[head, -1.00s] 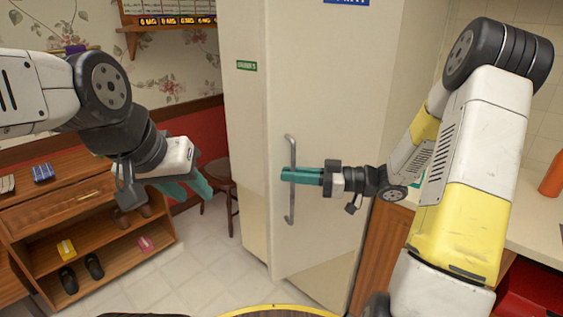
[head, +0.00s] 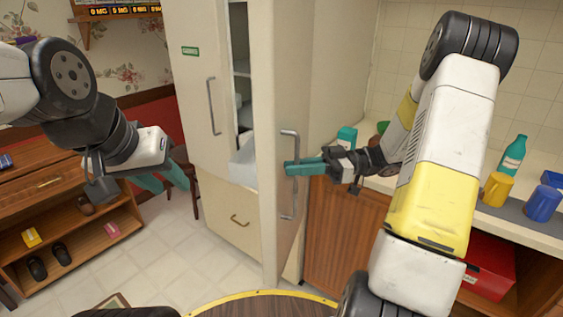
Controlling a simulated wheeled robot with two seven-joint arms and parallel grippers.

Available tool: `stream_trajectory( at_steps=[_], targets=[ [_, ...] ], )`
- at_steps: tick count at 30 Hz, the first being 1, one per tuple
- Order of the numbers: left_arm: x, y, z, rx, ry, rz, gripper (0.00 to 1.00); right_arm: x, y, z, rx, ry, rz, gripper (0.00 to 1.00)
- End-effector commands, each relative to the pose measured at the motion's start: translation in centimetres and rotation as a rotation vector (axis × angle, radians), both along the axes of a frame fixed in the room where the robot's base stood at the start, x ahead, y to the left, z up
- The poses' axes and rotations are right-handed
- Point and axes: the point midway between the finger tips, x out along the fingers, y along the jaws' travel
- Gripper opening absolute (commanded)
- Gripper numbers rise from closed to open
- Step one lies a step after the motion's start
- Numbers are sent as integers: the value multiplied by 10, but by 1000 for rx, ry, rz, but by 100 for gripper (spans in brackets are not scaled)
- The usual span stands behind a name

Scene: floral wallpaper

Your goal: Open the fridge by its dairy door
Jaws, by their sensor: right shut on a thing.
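The fridge is cream, and its right-hand door (head: 283,75) stands part open, swung toward me. A gap beside it shows white shelves (head: 242,68) inside. My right gripper (head: 292,169) is shut on that door's grey vertical bar handle (head: 289,148). The left-hand door (head: 197,120) looks closed and has a small green label (head: 190,51) and its own bar handle (head: 212,105). No dairy label shows in the head view now. My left gripper (head: 172,181) is open and empty, in the air left of the fridge.
A drawer (head: 230,222) closes the fridge's lower part. A wooden shoe shelf (head: 75,240) and a chair stand at left. A counter with a teal bottle (head: 513,155), yellow mug (head: 497,189) and blue mug (head: 543,203) is at right.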

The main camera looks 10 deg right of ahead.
Motion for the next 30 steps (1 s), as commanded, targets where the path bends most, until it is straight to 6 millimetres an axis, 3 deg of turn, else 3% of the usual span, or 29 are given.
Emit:
stream_trajectory(
  at_steps=[18, 19, 20, 30],
  targets=[
    [0, 0, 0, 0, 0, 0, 36, 0, -9, 0, 1, 0, -1, 0],
    [0, 0, 0, 0, 0, 0, 36, 0, -9, 0, 1, 0, -1, 14],
    [0, 0, 0, 0, 0, 0, 36, 0, -9, 0, 1, 0, -1, 20],
    [0, 0, 0, 0, 0, 0, 36, 0, -10, 0, 0, 0, -2, 20]
  ],
)
